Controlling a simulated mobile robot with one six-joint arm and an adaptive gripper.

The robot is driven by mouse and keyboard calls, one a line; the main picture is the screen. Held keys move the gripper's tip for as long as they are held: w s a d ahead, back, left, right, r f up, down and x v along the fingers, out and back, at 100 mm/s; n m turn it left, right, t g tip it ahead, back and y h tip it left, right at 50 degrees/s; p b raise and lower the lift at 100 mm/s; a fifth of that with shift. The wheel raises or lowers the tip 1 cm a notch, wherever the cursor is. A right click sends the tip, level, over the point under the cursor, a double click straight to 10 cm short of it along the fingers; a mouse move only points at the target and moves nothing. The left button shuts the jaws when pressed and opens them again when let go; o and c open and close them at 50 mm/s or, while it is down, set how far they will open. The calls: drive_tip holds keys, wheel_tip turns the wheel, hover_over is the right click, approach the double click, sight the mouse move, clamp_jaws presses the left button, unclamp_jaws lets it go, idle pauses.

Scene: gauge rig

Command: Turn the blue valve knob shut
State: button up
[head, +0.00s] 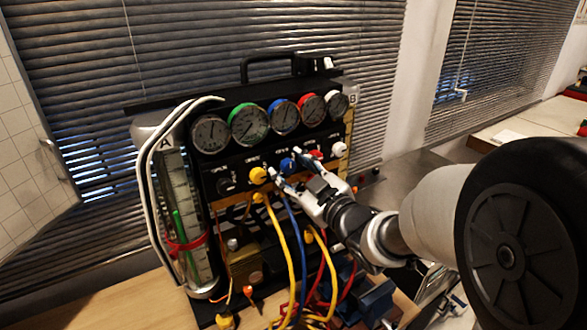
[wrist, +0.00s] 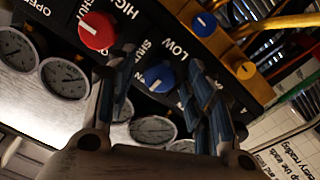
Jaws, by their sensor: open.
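The blue valve knob (head: 287,165) is on the front panel of the gauge rig (head: 225,185), below the row of gauges. In the wrist view the blue knob (wrist: 159,77) shows between my two fingers, near the word LOW. My gripper (head: 291,170) is open, with one fingertip on each side of the blue knob in the head view. In the wrist view my gripper (wrist: 158,85) has a clear gap between each finger and the knob. I cannot tell whether a finger touches it.
A yellow knob (head: 258,175) is left of the blue knob and a red knob (wrist: 96,31) is on its other side. A white knob (head: 339,149) is farther right. Yellow, blue and red hoses (head: 293,240) hang below the panel. Several round gauges (head: 248,124) line the top.

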drive_tip(key=shift+c, duration=0.4)
drive_tip(key=c, duration=1)
drive_tip(key=shift+m, duration=0.4)
drive_tip(key=m, duration=0.3)
drive_tip(key=shift+m+p, duration=0.3)
drive_tip(key=shift+m, duration=0.1)
drive_tip(key=m+p, duration=0.1)
drive_tip(key=m, duration=0.3)
drive_tip(key=m+p, duration=0.1)
drive_tip(key=m, duration=0.4)
drive_tip(key=shift+p, duration=0.4)
drive_tip(key=m+p, duration=0.1)
drive_tip(key=m, duration=0.3)
drive_tip(key=shift+m+p, duration=0.3)
